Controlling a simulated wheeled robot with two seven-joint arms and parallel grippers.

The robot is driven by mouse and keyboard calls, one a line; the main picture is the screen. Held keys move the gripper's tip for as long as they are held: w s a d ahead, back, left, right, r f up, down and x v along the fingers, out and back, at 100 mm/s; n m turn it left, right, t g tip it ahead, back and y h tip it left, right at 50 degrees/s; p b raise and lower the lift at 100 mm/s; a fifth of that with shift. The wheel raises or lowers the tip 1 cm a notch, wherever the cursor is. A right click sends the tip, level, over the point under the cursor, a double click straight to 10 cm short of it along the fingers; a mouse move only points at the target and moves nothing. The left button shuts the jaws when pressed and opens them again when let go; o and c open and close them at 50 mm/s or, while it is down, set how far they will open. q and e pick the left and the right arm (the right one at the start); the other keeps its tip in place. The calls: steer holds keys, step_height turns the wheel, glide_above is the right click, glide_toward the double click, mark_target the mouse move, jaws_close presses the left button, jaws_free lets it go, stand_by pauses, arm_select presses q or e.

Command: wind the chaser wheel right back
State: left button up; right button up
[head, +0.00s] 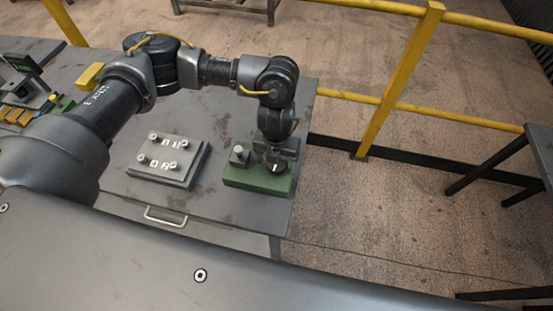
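A green block (257,183) lies on the grey table near its right end. A small grey block with a knob (239,156) stands on its left part. My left gripper (277,165) points down over the right part of the green block, close to its top. A small pale and dark part shows at the fingertips; I cannot tell whether the fingers are closed on it. I cannot make out a chaser wheel; the gripper may hide it. My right gripper is not in view.
A grey plate (170,177) with several knobs and number labels lies left of the green block. Yellow parts and a small device (22,88) are at the table's far left. A yellow railing (400,75) stands behind the table (215,207).

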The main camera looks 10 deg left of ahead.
arm_select(q)
step_height(320, 180, up, 11)
steer(key=b, duration=0.2)
stand_by(0.6)
steer(key=shift+f, duration=0.1)
